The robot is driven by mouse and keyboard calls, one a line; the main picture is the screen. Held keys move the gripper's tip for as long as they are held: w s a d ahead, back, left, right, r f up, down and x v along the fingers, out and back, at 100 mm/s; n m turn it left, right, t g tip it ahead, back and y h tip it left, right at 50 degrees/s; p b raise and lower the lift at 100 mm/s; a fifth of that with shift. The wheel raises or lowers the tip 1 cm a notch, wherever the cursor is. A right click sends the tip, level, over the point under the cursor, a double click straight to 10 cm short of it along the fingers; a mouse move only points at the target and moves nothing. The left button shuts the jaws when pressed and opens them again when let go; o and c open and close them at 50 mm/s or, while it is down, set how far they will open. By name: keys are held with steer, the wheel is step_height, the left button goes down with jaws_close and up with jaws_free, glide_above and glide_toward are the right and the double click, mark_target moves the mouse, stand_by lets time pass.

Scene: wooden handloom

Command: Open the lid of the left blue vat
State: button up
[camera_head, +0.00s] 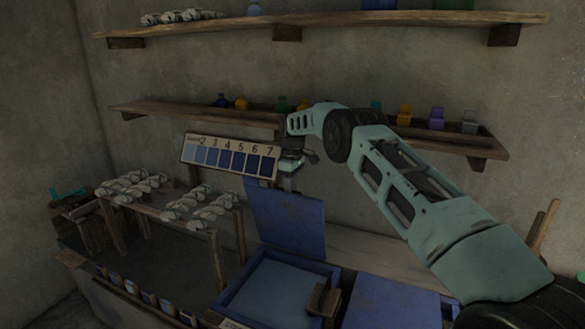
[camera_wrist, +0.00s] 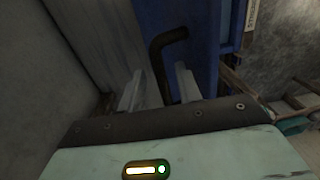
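The left blue vat (camera_head: 229,297) stands in the lower middle of the head view, with pale blue liquid showing inside. Its blue lid (camera_head: 287,218) is raised, standing nearly upright at the vat's back edge. My gripper (camera_head: 290,178) is at the top of the raised lid; its fingertips are hard to make out there. In the wrist view, a dark bent handle (camera_wrist: 166,42) lies between the two fingers of my gripper (camera_wrist: 160,85). The fingers are apart, with a visible gap on the left side of the handle. The blue lid (camera_wrist: 198,45) is just right of the handle.
A second blue vat with a flat, closed lid (camera_head: 395,300) stands to the right. A numbered colour board (camera_head: 230,157) hangs left of my gripper. A rack with white skeins (camera_head: 190,207) stands left. Shelves (camera_head: 190,113) line the wall behind. A small wooden piece (camera_head: 323,300) is at the open vat's right side.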

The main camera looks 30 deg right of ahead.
step_height(320, 180, up, 16)
steer(key=d+p, duration=0.1)
steer(key=p, duration=0.5)
steer(key=shift+w+r+p, duration=0.15)
steer(key=shift+w+p, duration=0.15)
steer(key=c, duration=0.5)
steer(key=shift+w+a+f+n+b, duration=0.1)
steer(key=shift+a+f+n+b, duration=0.1)
steer(key=shift+f+n+b, duration=0.1)
jaws_close()
steer(key=s+a+f+n+t+h+b, duration=0.2)
steer(key=a+f+n+h+b, duration=0.15)
steer(key=n, duration=0.55)
steer(key=s+a+f+n+t+h+b, duration=0.25)
steer(key=a+n+b, duration=0.25)
steer(key=n, duration=0.3)
steer(key=shift+g+y, duration=0.35)
steer(key=shift+y, duration=0.05)
steer(key=p+x, duration=0.1)
steer(key=x, duration=0.6)
steer(key=p+x, duration=0.1)
steer(key=x, duration=0.2)
steer(key=shift+w+d+p, duration=0.15)
steer(key=shift+w+p, duration=0.15)
steer(key=shift+w, duration=0.05)
